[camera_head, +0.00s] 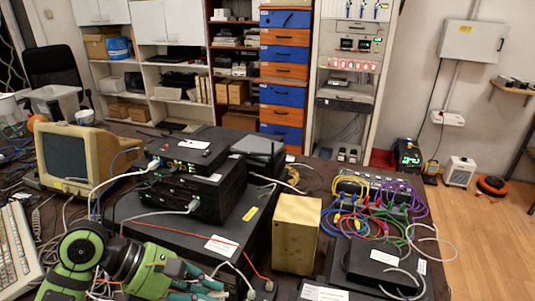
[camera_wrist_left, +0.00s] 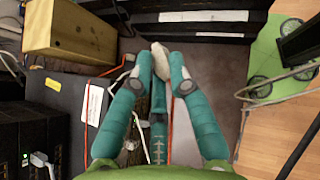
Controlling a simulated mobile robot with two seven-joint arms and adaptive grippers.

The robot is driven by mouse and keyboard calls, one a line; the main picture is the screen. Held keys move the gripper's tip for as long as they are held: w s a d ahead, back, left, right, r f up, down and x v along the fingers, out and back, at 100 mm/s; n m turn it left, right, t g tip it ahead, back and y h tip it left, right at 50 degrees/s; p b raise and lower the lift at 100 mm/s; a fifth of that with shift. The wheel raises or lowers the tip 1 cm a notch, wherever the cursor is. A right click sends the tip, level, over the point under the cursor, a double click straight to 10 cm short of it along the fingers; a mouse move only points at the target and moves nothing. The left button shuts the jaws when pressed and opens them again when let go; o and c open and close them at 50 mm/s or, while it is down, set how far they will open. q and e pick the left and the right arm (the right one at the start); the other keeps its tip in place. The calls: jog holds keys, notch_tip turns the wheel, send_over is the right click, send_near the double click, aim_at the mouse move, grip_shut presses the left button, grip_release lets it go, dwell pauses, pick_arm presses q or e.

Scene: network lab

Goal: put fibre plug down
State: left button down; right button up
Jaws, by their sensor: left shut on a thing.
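My left gripper (camera_head: 205,284) is low at the front of the bench in the head view, beside the dark flat case (camera_head: 180,226). In the left wrist view its teal fingers (camera_wrist_left: 161,66) are close together around a small pale plug (camera_wrist_left: 160,52), which I take to be the fibre plug. Its tip shows between the fingertips; the rest is hidden by them. I cannot tell whether it touches a surface. An orange-red cable (camera_head: 193,234) crosses the dark case, and an orange-red line also runs beside the fingers in the wrist view (camera_wrist_left: 172,118). My right gripper is not in view.
A yellowish box (camera_head: 297,233) stands right of the dark case. Stacked black network units (camera_head: 200,185) stand on the case. Coiled coloured cables (camera_head: 375,205) and a black device (camera_head: 382,264) crowd the right side. An old monitor (camera_head: 75,160) and keyboard (camera_head: 15,250) are left.

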pick_arm(q)
jog(key=a+n+t+y, duration=0.2)
jog(key=a+n+t, duration=0.2)
jog(key=a, duration=0.3)
jog(key=shift+s+r+n+t, duration=0.35)
jog(key=shift+n+t, duration=0.05)
jog(key=shift+n, duration=0.3)
